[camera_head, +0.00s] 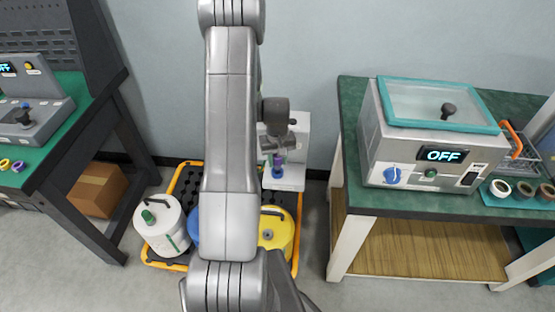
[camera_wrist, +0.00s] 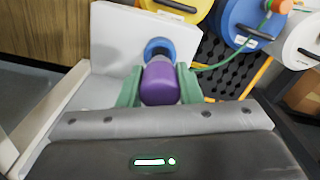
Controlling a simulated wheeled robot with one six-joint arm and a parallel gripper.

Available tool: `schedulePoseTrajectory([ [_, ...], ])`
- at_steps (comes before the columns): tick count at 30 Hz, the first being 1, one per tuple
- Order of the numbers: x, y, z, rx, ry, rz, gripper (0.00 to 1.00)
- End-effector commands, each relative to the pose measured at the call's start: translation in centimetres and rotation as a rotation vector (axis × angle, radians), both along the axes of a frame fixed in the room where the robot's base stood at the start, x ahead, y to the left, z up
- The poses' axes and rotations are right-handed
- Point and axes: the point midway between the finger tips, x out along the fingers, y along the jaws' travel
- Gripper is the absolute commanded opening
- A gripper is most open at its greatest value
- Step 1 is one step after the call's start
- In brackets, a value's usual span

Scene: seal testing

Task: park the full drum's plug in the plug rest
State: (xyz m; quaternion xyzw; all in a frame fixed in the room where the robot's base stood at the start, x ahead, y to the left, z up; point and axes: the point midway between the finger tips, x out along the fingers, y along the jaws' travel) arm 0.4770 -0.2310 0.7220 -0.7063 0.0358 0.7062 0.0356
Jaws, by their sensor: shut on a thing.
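A purple plug (camera_wrist: 159,83) is held between the two green fingers of my gripper (camera_wrist: 159,88) in the wrist view. In the head view my gripper (camera_head: 278,150) points down with the purple plug (camera_head: 278,160) under it. A blue ring (camera_wrist: 158,47) on a white stand (camera_wrist: 110,40) lies just beyond the plug's grey end. I cannot tell whether the plug touches the ring or is inside it. The white stand (camera_head: 290,181) also shows in the head view. The yellow drum (camera_head: 282,233) stands partly behind my arm.
A blue drum (camera_wrist: 238,20) and a white drum (camera_head: 163,232) stand on the orange-edged pallet (camera_head: 190,175). A green workbench (camera_head: 350,125) with a heated bath (camera_head: 430,150) reading OFF is at right. A dark bench (camera_head: 75,120) and cardboard box (camera_head: 98,190) are at left.

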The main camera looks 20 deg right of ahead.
Motion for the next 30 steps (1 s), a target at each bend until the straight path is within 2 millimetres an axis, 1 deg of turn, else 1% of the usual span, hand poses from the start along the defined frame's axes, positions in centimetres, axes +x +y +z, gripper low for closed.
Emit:
schedulePoseTrajectory([
  [14,0.0,0.0,-0.1,0.0,0.0,0.0,0.07],
  [30,0.0,0.0,-1.2,0.0,0.0,0.0,0.07],
])
